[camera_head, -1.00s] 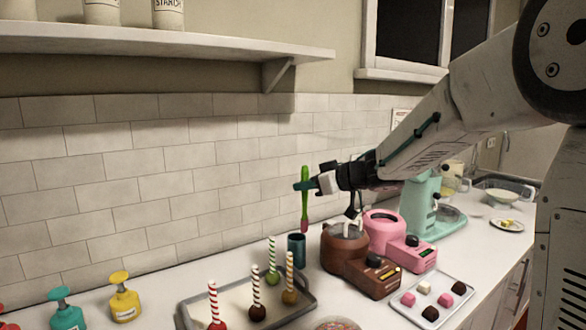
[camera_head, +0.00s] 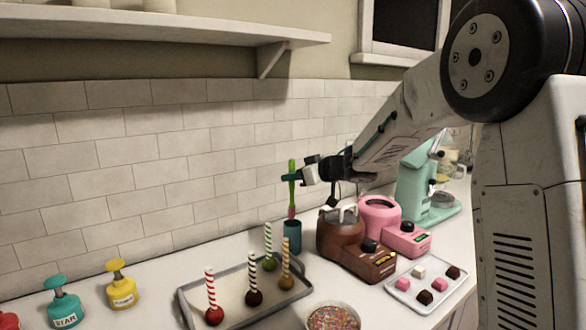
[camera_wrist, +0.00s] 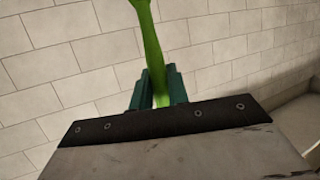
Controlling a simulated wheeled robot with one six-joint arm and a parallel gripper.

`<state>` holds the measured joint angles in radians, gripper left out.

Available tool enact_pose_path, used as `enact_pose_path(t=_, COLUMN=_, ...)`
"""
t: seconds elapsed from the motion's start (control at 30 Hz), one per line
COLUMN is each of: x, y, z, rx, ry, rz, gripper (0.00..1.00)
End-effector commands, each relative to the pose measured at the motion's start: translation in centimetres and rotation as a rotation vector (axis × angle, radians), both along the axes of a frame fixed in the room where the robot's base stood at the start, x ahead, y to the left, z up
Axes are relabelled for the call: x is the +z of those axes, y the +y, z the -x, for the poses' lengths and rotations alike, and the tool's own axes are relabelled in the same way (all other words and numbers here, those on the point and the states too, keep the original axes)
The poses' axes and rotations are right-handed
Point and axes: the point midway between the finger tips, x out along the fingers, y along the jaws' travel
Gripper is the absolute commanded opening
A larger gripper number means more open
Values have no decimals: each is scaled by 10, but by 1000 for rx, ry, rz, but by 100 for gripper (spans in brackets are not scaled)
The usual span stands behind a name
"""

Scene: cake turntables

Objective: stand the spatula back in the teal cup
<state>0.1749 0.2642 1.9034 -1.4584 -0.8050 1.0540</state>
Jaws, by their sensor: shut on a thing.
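The spatula (camera_head: 292,196) has a green handle and a pinkish lower end, and it hangs upright in the head view. My gripper (camera_head: 290,177) is shut on its handle with teal fingers. The wrist view shows the green handle (camera_wrist: 151,50) between the fingers (camera_wrist: 158,88). The teal cup (camera_head: 292,238) stands on the counter behind the tray, directly below the spatula in the picture. The spatula's lower tip shows right at the cup's rim; I cannot tell if it is inside. The wrist view does not show the cup.
A brown melting pot (camera_head: 340,240) stands close right of the cup, with a pink one (camera_head: 380,217) behind. A tray (camera_head: 190,308) of cake pops is in front, a sprinkle bowl (camera_head: 335,318) nearer. A mint mixer (camera_head: 415,185) stands farther right. The tiled wall is behind.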

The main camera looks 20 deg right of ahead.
Motion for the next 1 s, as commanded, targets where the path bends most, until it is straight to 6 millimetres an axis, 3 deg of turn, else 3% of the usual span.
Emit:
enact_pose_path(t=0.7, x=-64, y=0, z=0, rx=0, ry=2, rz=-1, gripper=0)
enact_pose_path(t=1.0, x=-75, y=0, z=0, rx=0, ry=0, rz=0, gripper=0)
